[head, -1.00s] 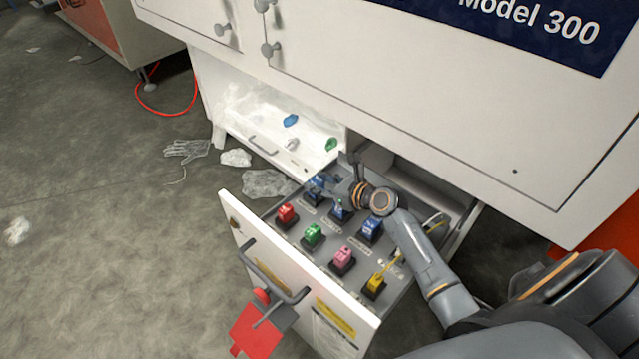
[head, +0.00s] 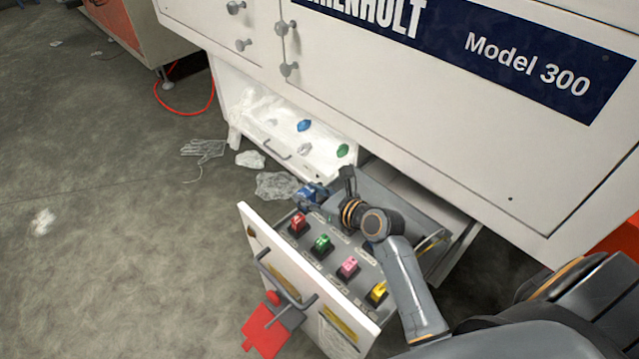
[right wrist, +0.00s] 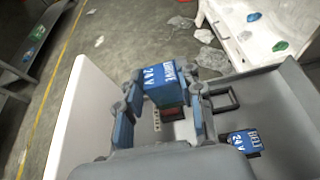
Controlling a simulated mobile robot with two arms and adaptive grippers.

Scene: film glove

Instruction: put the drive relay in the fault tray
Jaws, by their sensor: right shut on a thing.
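My right gripper (right wrist: 158,105) is shut on a blue relay (right wrist: 165,82) whose label reads DRIVE 24V. It holds the relay above the back left of the open drawer. In the head view the blue relay (head: 306,193) shows at the fingertips of my right gripper (head: 315,196). A part of a red relay (right wrist: 172,113) shows beneath it in the wrist view. I cannot tell for sure which thing is the fault tray; a white open tray (head: 262,135) with blue and green pieces lies beyond the drawer. My left gripper is out of view.
The drawer (head: 302,285) holds red (head: 298,224), green (head: 322,244), pink (head: 348,267) and yellow (head: 377,291) relays. Another blue relay (right wrist: 245,140) sits in it. A red tag (head: 266,331) hangs at its front. Clear film (head: 277,185) and a glove (head: 203,148) lie on the floor.

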